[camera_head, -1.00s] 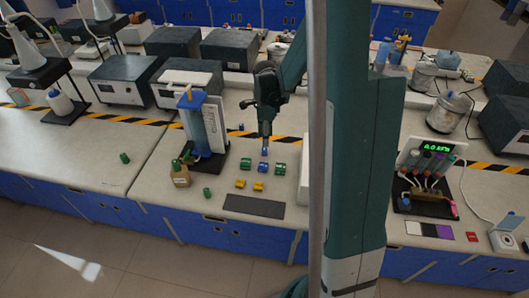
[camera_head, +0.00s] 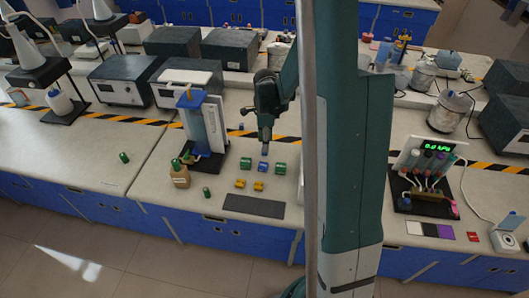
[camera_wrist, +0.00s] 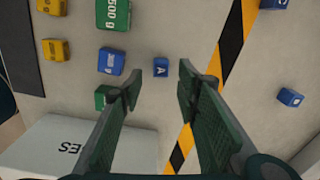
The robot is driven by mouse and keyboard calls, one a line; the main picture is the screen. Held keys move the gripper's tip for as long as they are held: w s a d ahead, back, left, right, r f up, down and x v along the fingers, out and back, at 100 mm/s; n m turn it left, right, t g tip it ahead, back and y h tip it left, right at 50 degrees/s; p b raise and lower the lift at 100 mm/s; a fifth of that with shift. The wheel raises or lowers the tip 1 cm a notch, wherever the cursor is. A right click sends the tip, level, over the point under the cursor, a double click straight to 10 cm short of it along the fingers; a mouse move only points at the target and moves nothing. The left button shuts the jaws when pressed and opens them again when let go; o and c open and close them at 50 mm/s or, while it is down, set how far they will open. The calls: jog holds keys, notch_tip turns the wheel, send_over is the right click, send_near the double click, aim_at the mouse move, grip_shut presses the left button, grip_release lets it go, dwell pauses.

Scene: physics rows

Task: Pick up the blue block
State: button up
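A small blue block (camera_wrist: 160,68) marked "A" lies on the pale bench top. In the wrist view it appears between the fingertips of my gripper (camera_wrist: 160,76), nearer the viewer's left finger than the bench's striped tape. My gripper is open, with a clear gap and nothing between the pads. In the head view my gripper (camera_head: 265,143) points down above the bench, and the blue block (camera_head: 264,152) shows just under its tips. Other small blue blocks lie farther off, at the right edge (camera_wrist: 290,97) and top (camera_wrist: 273,3) of the wrist view.
A larger blue weight (camera_head: 262,167) stands between two green weights, one at left (camera_head: 246,162) and one at right (camera_head: 280,168). Yellow weights (camera_head: 258,185) lie in front, then a dark mat (camera_head: 253,206). A white box (camera_wrist: 80,148) stands close to one finger. Striped tape (camera_wrist: 232,45) runs behind.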

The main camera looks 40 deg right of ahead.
jog(key=shift+f+b, duration=0.35)
jog(key=shift+f, duration=1.85)
jog(key=c, duration=0.8)
